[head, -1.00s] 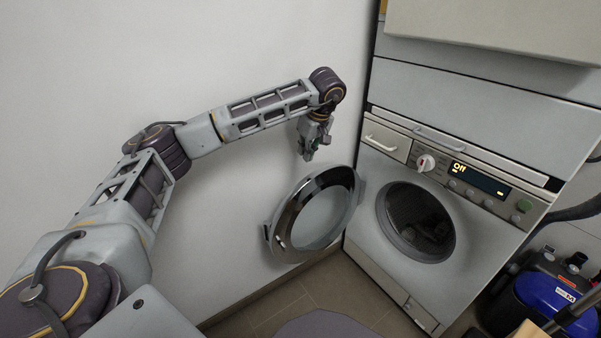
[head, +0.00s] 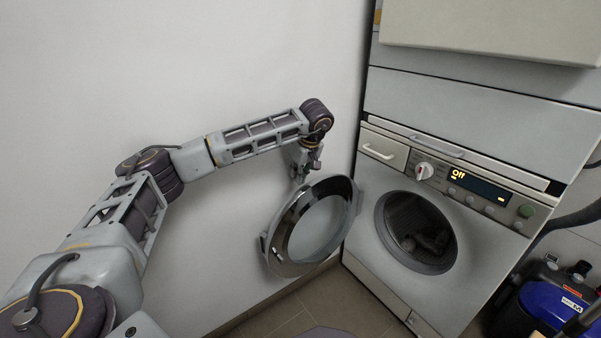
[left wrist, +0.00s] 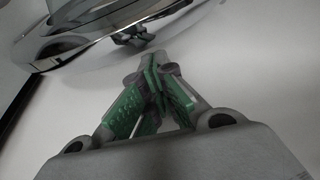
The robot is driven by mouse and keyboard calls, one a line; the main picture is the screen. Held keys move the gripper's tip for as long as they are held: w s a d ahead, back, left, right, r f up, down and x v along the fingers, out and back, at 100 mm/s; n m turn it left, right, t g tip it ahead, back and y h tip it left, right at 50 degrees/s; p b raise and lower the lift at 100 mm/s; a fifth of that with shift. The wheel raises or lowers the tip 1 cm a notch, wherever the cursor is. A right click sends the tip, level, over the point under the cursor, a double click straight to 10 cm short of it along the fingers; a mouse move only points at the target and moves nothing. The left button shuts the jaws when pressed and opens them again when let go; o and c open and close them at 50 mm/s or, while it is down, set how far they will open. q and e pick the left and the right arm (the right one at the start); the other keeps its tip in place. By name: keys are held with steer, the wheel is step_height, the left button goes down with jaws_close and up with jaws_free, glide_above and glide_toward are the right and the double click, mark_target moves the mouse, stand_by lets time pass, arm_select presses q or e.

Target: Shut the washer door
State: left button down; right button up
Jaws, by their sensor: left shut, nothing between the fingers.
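The washer (head: 358,262) stands on the right, its round drum opening (head: 418,235) uncovered. Its round door (head: 318,226), with a dark shiny rim and clear glass, hangs wide open to the left of the opening. My left gripper (head: 300,178) is by the door's upper left edge, on the wall side. In the left wrist view the green-padded fingers (left wrist: 152,75) are together and empty, and the door's shiny rim (left wrist: 120,25) crosses the top. I cannot tell whether the fingers touch the door. My right gripper is in neither current view.
A white wall (head: 230,70) is close behind my left arm and the door. The panel display (head: 475,186) reads "Off". A blue vacuum cleaner (head: 555,295) stands at the lower right. Tiled floor (head: 300,310) shows below the door.

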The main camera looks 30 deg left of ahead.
arm_select(q)
steer(key=shift+b+x, duration=0.6)
steer(key=shift+x, duration=1.1)
steer(key=shift+d, duration=0.1)
